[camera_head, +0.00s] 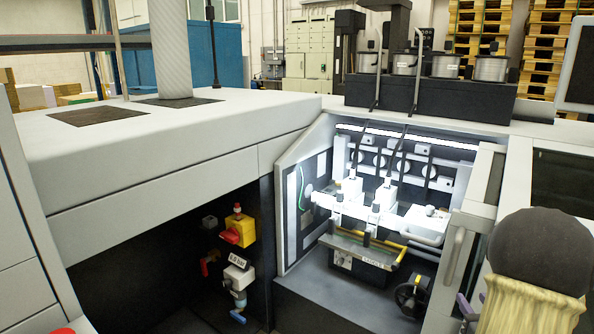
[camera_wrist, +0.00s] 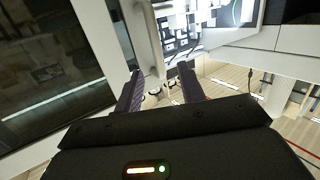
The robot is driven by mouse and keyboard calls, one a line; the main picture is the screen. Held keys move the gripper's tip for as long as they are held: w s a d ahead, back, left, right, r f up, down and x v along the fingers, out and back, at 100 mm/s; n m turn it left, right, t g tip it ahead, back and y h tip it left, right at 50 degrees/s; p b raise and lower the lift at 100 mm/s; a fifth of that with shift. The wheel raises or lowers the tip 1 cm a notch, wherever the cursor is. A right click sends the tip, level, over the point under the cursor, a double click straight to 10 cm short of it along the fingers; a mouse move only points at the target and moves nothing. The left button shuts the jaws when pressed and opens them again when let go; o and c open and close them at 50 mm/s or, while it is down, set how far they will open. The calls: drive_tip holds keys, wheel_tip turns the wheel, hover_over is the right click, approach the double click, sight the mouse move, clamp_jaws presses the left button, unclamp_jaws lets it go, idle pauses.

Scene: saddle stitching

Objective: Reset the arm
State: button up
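My gripper (camera_wrist: 160,70) shows in the wrist view with its two dark fingers spread apart. The fingers point toward the lit machine bay, which is some way off, and touch nothing that I can see.
The saddle stitching machine has an open, lit bay (camera_head: 375,200) with stitching heads, and a handled door frame (camera_head: 455,255) at its right. A yellow-red switch box (camera_head: 240,229) hangs left of it. Wire spools (camera_head: 440,66) stand on top. A broad white cover (camera_head: 180,130) fills the left.

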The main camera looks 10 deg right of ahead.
drive_tip(key=w+a+f+g, duration=0.2)
drive_tip(key=a+f+g, duration=0.15)
drive_tip(key=a, duration=0.35)
drive_tip(key=w+a+f+g, duration=0.2)
drive_tip(key=a+g, duration=0.2)
drive_tip(key=a, duration=0.3)
drive_tip(key=s+a+f+n+g+y, duration=0.1)
drive_tip(key=s+a+g+y, duration=0.15)
drive_tip(key=s+a, duration=0.45)
drive_tip(key=s+a+f+n+g+y, duration=0.1)
drive_tip(key=s+a+g, duration=0.3)
drive_tip(key=a, duration=0.6)
drive_tip(key=w+p+v, duration=0.2)
drive_tip(key=p+v, duration=1)
drive_tip(key=w+r+p+v, duration=0.1)
drive_tip(key=w+p+v, duration=0.2)
drive_tip(key=p+v, duration=0.9)
drive_tip(key=shift+s+r+p, duration=0.15)
drive_tip(key=shift+r+p, duration=0.15)
drive_tip(key=shift+p, duration=0.1)
drive_tip(key=shift+a, duration=0.1)
